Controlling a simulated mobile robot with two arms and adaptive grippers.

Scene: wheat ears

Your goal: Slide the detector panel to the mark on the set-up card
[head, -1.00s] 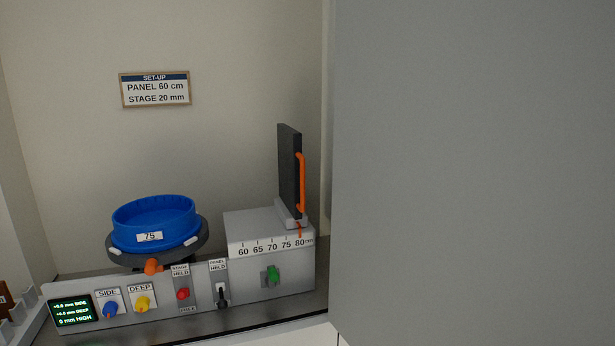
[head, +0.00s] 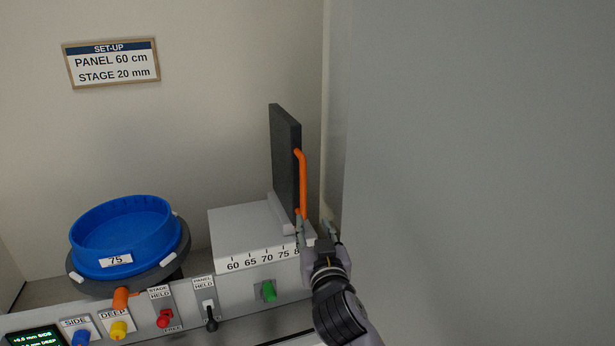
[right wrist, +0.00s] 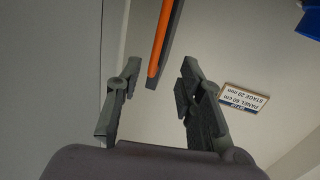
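The dark detector panel (head: 285,160) stands upright on the right end of a light grey block with a scale marked 60 to 80. An orange handle (head: 301,184) runs down its right edge; the handle also shows in the right wrist view (right wrist: 161,38). The set-up card (head: 112,63) on the back wall reads PANEL 60 cm, STAGE 20 mm. My right gripper (head: 318,226) is open just below and right of the handle, covering the 80 end of the scale. In the right wrist view its fingers (right wrist: 156,80) are apart, with the handle beyond them. My left gripper is not in view.
A blue round tray (head: 125,238) labelled 75 sits on a dark stage at left. The front console carries blue, yellow, red and green knobs and a black PANEL HELD lever (head: 210,318). A large grey surface (head: 480,170) fills the right side.

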